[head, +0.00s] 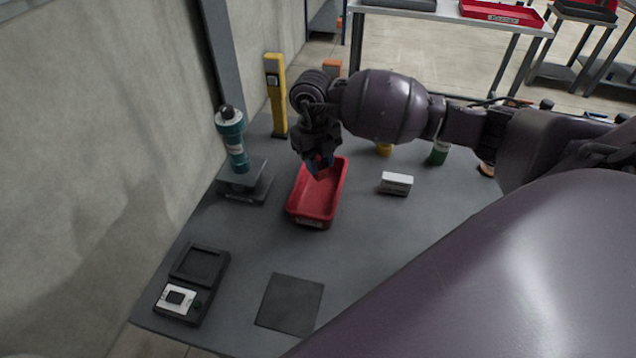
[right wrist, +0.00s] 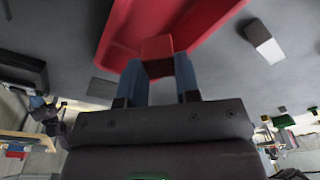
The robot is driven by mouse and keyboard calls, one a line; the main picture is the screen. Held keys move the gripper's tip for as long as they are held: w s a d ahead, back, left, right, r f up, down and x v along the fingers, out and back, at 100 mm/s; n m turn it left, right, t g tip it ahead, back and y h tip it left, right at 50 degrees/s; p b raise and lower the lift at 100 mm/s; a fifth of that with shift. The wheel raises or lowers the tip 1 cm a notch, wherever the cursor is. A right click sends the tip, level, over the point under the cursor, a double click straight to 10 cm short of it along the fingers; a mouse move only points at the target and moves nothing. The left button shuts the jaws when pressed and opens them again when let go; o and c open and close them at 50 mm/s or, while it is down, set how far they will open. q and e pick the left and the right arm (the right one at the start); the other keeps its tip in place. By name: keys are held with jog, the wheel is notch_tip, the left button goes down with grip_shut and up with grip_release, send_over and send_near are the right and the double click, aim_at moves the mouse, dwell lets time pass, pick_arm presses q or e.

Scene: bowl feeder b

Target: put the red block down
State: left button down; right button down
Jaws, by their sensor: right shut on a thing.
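My right gripper (head: 320,163) is shut on the red block (head: 319,171) above the far part of the red tray (head: 315,209). In the right wrist view the red block (right wrist: 157,48) sits between the two blue fingertips of the gripper (right wrist: 157,68), with the red tray (right wrist: 125,25) behind it. The tray's visible floor looks empty. I cannot tell how high the block is above the tray floor. My left gripper is not in view.
A white box (head: 396,184) lies right of the tray. A teal cylinder on a stand (head: 233,140) and a yellow post (head: 276,95) are at the left and back. A dark device (head: 195,283) and a dark square mat (head: 290,304) lie nearer. The table between is clear.

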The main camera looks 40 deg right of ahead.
jog(key=shift+f+b, duration=0.35)
jog(key=shift+f, duration=3.3)
jog(key=shift+f, duration=0.2)
jog(key=c, duration=0.8)
grip_release()
jog(key=shift+r, duration=0.2)
jog(key=r, duration=0.4)
jog(key=w+r, duration=0.1)
jog(key=r, duration=0.3)
jog(key=r+p, duration=0.1)
jog(key=r, duration=0.3)
jog(key=shift+w+a, duration=0.1)
jog(key=shift+w, duration=0.1)
